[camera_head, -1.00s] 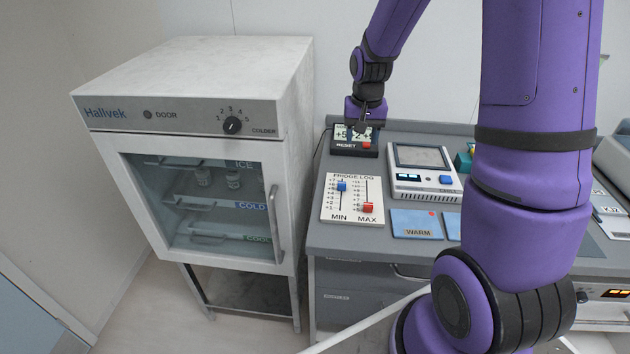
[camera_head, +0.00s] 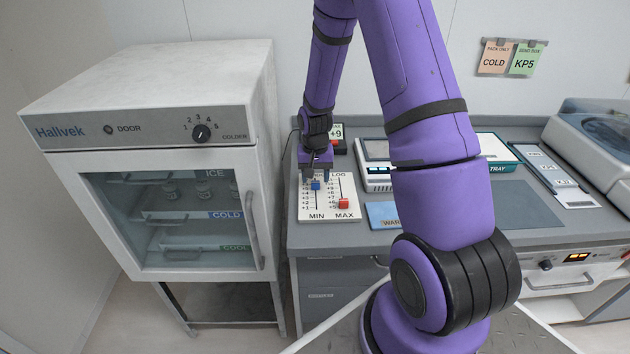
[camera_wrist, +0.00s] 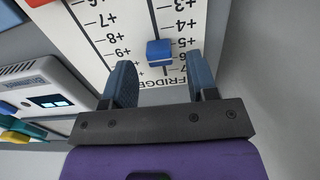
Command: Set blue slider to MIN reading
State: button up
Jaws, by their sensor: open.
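The FRIDGE LOG board (camera_head: 350,213) lies on the counter with a MIN and a MAX scale. Its blue slider (camera_head: 316,186) is high on the MIN scale; in the wrist view the blue slider (camera_wrist: 159,52) is near the +5 and +6 marks, seen at a slant. The red slider (camera_head: 343,203) is low on MAX. My gripper (camera_head: 316,179) is open over the board's top edge. In the wrist view its fingers (camera_wrist: 162,72) are on either side of the blue slider's line, apart from it. The reset display (camera_head: 337,131) shows +9; my arm hides its left part.
A white fridge (camera_head: 160,180) stands left of the counter (camera_head: 350,237). A white device (camera_head: 374,178) and a blue WARM pad (camera_head: 382,215) lie right of the board, partly behind my arm. COLD and KP5 cards (camera_head: 511,58) hang on the wall.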

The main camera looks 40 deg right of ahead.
aim_at(316, 203)
jog(key=shift+f, duration=1)
grip_shut()
jog(key=s+a, duration=0.2)
jog(key=s, duration=0.1)
jog(key=s+a, duration=0.1)
jog(key=s, duration=0.1)
jog(key=shift+a, duration=0.15)
grip_release()
notch_tip(316, 203, up, 11)
